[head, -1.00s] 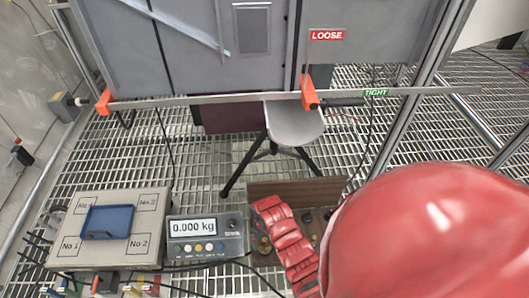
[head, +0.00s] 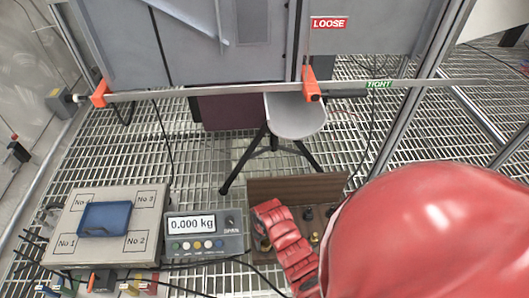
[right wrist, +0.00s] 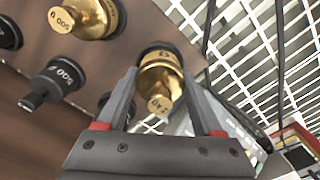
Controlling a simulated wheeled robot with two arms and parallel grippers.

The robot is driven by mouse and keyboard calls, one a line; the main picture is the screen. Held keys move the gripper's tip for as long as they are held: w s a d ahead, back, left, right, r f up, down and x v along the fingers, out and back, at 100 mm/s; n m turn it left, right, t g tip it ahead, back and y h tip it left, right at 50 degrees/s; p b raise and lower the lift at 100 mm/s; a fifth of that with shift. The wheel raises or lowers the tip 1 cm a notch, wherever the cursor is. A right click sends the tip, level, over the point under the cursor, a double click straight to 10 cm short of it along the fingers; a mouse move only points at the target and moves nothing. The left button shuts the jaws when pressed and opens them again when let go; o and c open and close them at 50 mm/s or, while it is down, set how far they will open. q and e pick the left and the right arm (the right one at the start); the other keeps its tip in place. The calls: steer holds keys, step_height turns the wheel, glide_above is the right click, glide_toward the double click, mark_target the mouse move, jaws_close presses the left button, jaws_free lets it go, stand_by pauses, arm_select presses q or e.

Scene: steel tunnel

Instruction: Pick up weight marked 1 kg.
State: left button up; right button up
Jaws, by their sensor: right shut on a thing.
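In the right wrist view a brass weight (right wrist: 165,80) with a knob that seems to be marked 1 kg sits between the two fingers of my right gripper (right wrist: 160,95). The gripper is shut on it. The weight's far end is at the edge of the brown wooden box (right wrist: 40,115), and I cannot tell whether it still touches the box. In the head view my red right arm covers much of the wooden box (head: 300,190) and hides most of the grip. My left gripper is not in view.
Other weights stand in the box: a brass one marked 500 (right wrist: 92,18) and dark ones, such as this (right wrist: 60,78). Left of the box are a scale display (head: 205,235) reading 0.000 kg and a weighing platform (head: 75,215) with a blue tray (head: 104,219). A stool (head: 296,118) stands behind.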

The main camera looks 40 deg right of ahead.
jaws_close()
steer(key=shift+r, duration=0.1)
